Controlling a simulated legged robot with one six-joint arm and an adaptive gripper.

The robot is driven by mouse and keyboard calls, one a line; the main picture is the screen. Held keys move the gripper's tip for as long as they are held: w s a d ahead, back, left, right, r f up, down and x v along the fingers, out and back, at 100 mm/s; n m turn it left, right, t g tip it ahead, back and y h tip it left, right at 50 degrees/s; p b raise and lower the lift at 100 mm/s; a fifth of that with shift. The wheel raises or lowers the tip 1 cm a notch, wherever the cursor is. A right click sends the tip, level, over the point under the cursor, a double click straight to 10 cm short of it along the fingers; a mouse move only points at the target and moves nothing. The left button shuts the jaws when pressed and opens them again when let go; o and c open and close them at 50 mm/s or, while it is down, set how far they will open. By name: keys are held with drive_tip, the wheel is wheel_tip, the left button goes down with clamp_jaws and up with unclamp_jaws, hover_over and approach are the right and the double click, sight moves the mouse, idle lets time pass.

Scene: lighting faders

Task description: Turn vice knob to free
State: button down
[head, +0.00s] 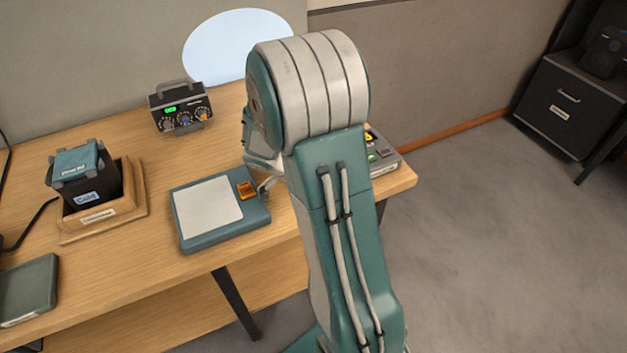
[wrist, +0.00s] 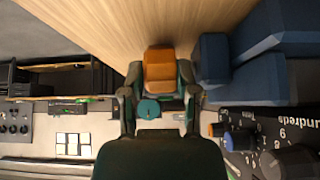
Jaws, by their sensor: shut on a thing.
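In the wrist view, my gripper (wrist: 160,80) has its two fingers on either side of an orange block (wrist: 160,58) and is shut on it. A round teal piece (wrist: 148,108) sits between the fingers, nearer the camera. I cannot tell for sure which of these is the vice knob, and no "free" mark can be read. In the head view, an orange piece (head: 246,189) sits on the right side of a flat teal device with a pale top (head: 208,210). My arm hides most of my gripper there; only a small part shows just right of the orange piece.
Blue blocks (wrist: 270,90) and a black panel with dials (wrist: 270,125) lie right in the wrist view. In the head view, a dial box (head: 181,108) stands at the back, a wooden tray (head: 120,208) holds a dark bin, and a console (head: 384,162) is partly behind my arm.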

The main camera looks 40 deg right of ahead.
drive_tip(key=shift+w+a+f, duration=0.15)
idle(0.4)
drive_tip(key=c, duration=0.6)
unclamp_jaws()
drive_tip(key=shift+c, duration=0.2)
drive_tip(key=shift+h, duration=0.3)
drive_tip(key=v, duration=1.2)
drive_tip(key=shift+w, duration=0.1)
